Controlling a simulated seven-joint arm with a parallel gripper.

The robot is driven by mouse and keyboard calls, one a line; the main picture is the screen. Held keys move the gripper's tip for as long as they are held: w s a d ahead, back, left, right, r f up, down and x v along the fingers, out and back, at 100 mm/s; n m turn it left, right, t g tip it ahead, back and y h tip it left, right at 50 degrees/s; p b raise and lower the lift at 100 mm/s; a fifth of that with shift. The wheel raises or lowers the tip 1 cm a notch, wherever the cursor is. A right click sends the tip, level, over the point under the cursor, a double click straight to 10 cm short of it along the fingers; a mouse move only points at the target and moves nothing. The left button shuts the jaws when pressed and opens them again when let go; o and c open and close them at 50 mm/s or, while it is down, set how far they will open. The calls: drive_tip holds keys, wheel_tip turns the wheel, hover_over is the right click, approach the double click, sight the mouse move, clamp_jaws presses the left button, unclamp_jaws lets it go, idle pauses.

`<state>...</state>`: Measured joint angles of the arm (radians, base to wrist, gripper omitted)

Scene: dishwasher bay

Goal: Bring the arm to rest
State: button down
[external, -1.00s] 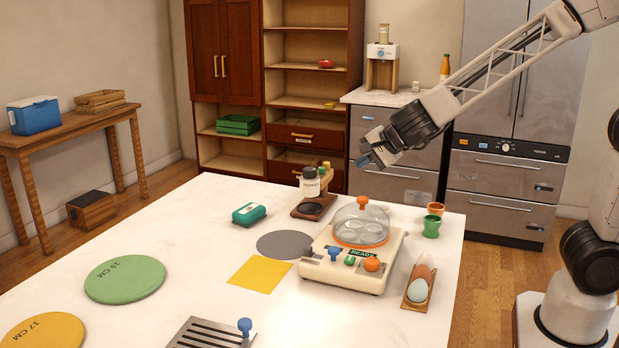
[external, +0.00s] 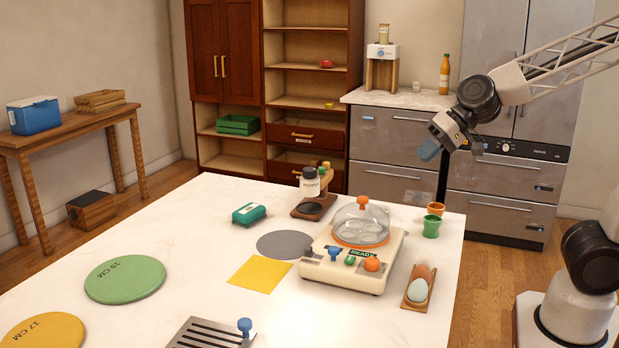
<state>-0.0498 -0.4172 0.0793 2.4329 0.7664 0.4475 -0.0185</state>
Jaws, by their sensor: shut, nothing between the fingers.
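My gripper (external: 431,150) is in the air above the far right corner of the white table (external: 207,204). It points down and to the left, shut and empty, with its blue fingertips together. It is above and apart from the orange cup (external: 436,209) and the green cup (external: 431,227). My arm reaches in from the right edge of the view.
On the table stand a cream cooker (external: 353,272) with a clear dome, an egg holder (external: 408,300) with eggs, a bottle (external: 310,183) and a teal box (external: 249,214). Behind are a counter (external: 405,98) and steel drawers (external: 505,200). The air around my gripper is clear.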

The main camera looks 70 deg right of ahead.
drive_tip(key=s+d+f+n+g+h, duration=0.1)
drive_tip(key=s+d+n+g+h, duration=0.1)
drive_tip(key=s, duration=0.6)
drive_tip(key=s+d+f+n+g+h, duration=0.2)
drive_tip(key=s+d, duration=0.4)
drive_tip(key=s, duration=0.3)
drive_tip(key=shift+s+n+g, duration=0.2)
drive_tip(key=shift+n+g, duration=0.4)
drive_tip(key=shift+n, duration=0.3)
